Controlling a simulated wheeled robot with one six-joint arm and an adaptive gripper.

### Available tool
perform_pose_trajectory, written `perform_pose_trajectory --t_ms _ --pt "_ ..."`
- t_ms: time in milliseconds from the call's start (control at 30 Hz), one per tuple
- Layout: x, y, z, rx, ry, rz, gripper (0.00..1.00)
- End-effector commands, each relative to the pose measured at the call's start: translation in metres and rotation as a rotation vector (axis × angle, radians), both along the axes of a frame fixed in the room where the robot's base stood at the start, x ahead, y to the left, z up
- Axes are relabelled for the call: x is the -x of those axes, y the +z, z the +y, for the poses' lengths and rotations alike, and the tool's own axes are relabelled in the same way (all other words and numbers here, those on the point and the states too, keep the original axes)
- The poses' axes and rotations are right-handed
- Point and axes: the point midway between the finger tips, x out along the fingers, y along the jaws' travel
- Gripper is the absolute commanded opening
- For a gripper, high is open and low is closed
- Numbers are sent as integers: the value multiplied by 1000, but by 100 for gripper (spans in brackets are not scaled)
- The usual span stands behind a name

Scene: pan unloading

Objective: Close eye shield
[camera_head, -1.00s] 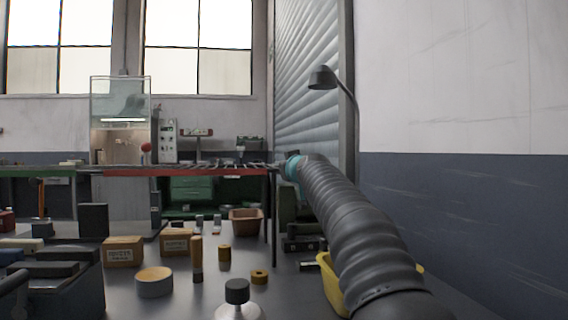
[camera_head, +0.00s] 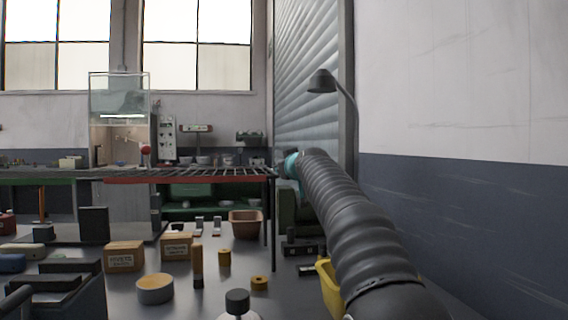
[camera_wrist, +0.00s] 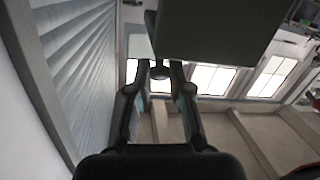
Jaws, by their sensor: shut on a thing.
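My gripper (camera_wrist: 160,72) shows in the wrist view with its two fingers close together at a small dark round part. It is shut at the lower edge of a dark grey-green panel (camera_wrist: 215,30), which hides the fingertips. I cannot tell whether this panel is the eye shield. In the head view my arm reaches away to a teal wrist beside the bench's right end, and the gripper itself is hidden there. A clear upright glass panel (camera_head: 118,95) stands over a machine at the back left, well apart from my arm.
A long bench with a red edge (camera_head: 188,181) stands ahead. A green unit (camera_head: 287,210) is behind its right end. A yellow bin (camera_head: 329,290), brown bin (camera_head: 246,223), cartons (camera_head: 124,256) and a dark-capped bottle (camera_head: 237,301) stand in front. A shutter and wall bound the right.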

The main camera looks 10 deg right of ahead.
Motion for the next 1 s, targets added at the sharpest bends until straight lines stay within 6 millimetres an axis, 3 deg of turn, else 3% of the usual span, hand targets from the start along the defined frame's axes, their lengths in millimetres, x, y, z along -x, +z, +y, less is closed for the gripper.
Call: perform_pose_trajectory --t_ms 400,433,500,833,1000 --pt "-1 2 0 -2 -3 25 0" --pt "-1 2 0 -2 -3 25 27" --pt "-1 2 0 -2 -4 24 44" --pt "0 1 -2 -2 -6 26 45" --pt "10 4 -3 0 -5 25 45"
